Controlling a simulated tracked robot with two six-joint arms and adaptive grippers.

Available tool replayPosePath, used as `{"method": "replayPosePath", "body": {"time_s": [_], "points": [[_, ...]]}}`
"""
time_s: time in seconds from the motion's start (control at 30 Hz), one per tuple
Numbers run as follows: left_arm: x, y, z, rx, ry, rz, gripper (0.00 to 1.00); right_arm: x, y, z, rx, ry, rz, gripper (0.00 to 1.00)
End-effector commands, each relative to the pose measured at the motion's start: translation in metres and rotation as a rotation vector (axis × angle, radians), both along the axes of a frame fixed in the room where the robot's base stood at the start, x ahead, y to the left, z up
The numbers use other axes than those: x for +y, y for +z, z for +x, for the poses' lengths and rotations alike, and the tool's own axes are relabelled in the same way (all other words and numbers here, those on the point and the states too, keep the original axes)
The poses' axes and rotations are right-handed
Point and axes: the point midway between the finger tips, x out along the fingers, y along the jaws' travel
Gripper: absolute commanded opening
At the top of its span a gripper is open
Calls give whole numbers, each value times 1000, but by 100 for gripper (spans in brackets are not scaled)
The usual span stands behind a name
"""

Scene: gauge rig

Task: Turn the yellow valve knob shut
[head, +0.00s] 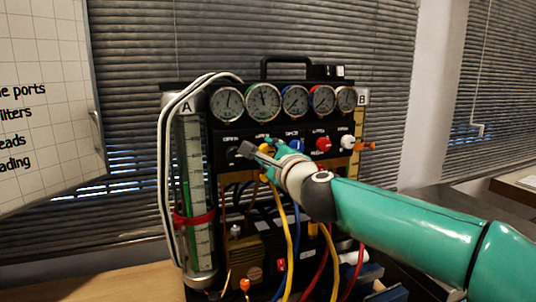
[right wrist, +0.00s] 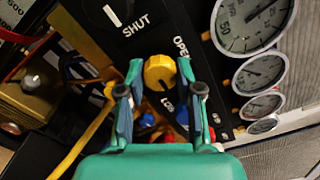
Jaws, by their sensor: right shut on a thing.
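The yellow valve knob (right wrist: 160,71) is on the rig's black panel, with white words SHUT and OPEN and a third, partly hidden word around it. A small dark mark shows on its lower part in the right wrist view. My right gripper (right wrist: 160,80) is shut on the knob, one finger on each side. My left gripper is not in view.
A row of round gauges (head: 263,100) runs above the panel. A red knob (head: 323,144) and a white knob (head: 348,142) sit to the right. A clear tube (head: 199,220) stands at left. Yellow hoses (head: 289,240) and others hang below my right arm.

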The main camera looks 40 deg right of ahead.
Motion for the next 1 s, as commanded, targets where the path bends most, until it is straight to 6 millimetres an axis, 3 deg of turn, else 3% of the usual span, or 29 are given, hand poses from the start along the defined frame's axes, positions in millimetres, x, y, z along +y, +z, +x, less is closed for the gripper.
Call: {"method": "replayPosePath", "body": {"time_s": [0.03,0.07,0.2,0.67,1.0], "points": [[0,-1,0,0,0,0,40,1,-8,2,13,3,5,0],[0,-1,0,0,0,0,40,1,-8,2,13,3,5,36],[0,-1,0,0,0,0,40,1,-7,1,11,3,4,60],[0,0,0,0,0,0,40,3,-2,-8,3,2,1,60],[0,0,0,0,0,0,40,18,-2,-68,2,4,2,60]]}}
